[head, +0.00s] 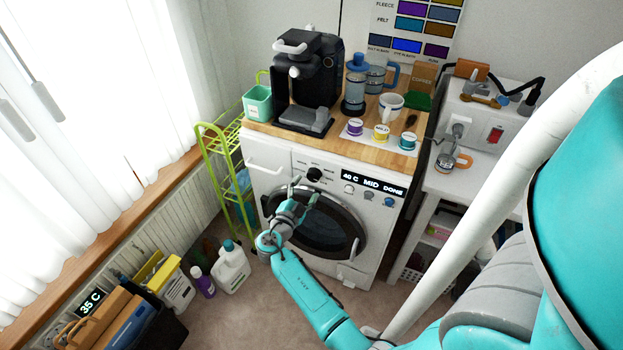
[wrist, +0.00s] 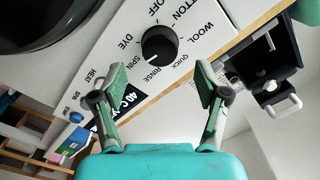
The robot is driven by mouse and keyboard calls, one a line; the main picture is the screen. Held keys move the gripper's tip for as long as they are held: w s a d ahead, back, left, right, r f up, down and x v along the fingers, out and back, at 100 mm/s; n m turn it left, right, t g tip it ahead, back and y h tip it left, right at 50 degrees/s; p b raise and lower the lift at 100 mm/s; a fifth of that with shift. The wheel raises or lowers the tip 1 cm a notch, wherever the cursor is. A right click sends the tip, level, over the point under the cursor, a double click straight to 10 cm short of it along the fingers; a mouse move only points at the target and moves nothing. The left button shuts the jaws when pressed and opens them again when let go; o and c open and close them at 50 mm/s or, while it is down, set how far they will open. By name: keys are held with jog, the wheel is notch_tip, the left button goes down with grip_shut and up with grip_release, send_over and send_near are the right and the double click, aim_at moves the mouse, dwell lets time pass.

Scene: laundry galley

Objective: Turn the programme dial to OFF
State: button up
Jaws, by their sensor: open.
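The programme dial (head: 315,174) is a round black knob on the white washing machine's (head: 268,180) front panel. In the wrist view the dial (wrist: 159,44) has printed words around it, including OFF, COTTON, WOOL, QUICK, RINSE, SPIN and DYE. Its white mark seems to point toward the RINSE and SPIN side, away from OFF. My gripper (head: 304,191) is open and empty, in front of the panel close to the dial. In the wrist view my gripper's (wrist: 152,84) two green-padded fingers are spread wide, with the dial beyond and between them, apart from both.
The display (head: 373,184) beside the dial reads 40 C MID DONE. A detergent drawer (head: 268,170) is left of the dial, the round door (head: 325,230) below. The wooden top (head: 338,146) holds a coffee machine (head: 306,78), mugs and small tubs. Bottles (head: 232,268) stand on the floor at left.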

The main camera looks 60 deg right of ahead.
aim_at(312, 178)
jog(key=shift+w+d, duration=0.2)
jog(key=shift+d, duration=2.5)
jog(key=shift+c, duration=0.3)
jog(key=c, duration=1.1)
